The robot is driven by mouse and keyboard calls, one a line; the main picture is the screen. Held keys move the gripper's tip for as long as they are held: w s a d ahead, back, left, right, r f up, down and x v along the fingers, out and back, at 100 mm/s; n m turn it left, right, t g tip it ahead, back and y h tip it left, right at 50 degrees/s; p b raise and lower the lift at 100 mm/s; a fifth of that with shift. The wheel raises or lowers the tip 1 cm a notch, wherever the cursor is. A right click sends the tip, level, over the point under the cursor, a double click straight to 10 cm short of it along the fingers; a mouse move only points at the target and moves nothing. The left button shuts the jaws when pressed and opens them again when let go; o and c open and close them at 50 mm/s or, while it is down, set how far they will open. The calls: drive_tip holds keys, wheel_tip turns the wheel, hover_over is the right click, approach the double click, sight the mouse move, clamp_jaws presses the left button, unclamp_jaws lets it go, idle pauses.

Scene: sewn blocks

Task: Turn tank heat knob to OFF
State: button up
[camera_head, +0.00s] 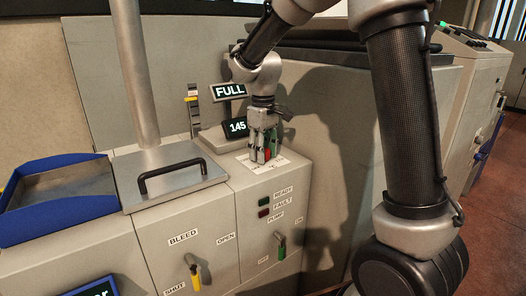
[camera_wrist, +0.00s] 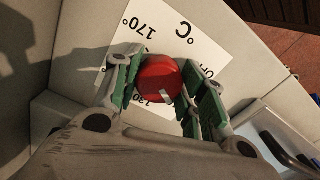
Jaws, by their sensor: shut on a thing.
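The tank heat knob is the round red knob (camera_wrist: 159,77) in the wrist view, on a white dial plate (camera_wrist: 213,50) marked with "170°", "130" and "°C". Part of another word on the plate, perhaps OFF, is half hidden beside a finger. A pale pointer mark shows on the knob's near edge. My gripper (camera_wrist: 162,88) is shut on the knob, with a green-padded finger at each side. In the head view my gripper (camera_head: 264,152) points down over the white plate (camera_head: 277,167) on the cabinet top, and the fingers mostly hide the knob.
Displays reading "FULL" (camera_head: 229,91) and "145" (camera_head: 237,127) stand just behind my gripper. A lid with a black handle (camera_head: 172,175) and a blue-rimmed tray (camera_head: 62,190) lie to the left. A yellow bleed lever (camera_head: 194,274) and a green pump lever (camera_head: 281,247) are on the front.

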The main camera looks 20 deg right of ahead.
drive_tip(key=n, duration=0.6)
drive_tip(key=shift+w+n, duration=0.1)
drive_tip(key=shift+n, duration=0.2)
drive_tip(key=n, duration=0.5)
idle(0.4)
drive_tip(key=o, duration=1)
drive_tip(key=shift+o, duration=0.2)
drive_tip(key=shift+r, duration=0.1)
wheel_tip(320, 180, up, 12)
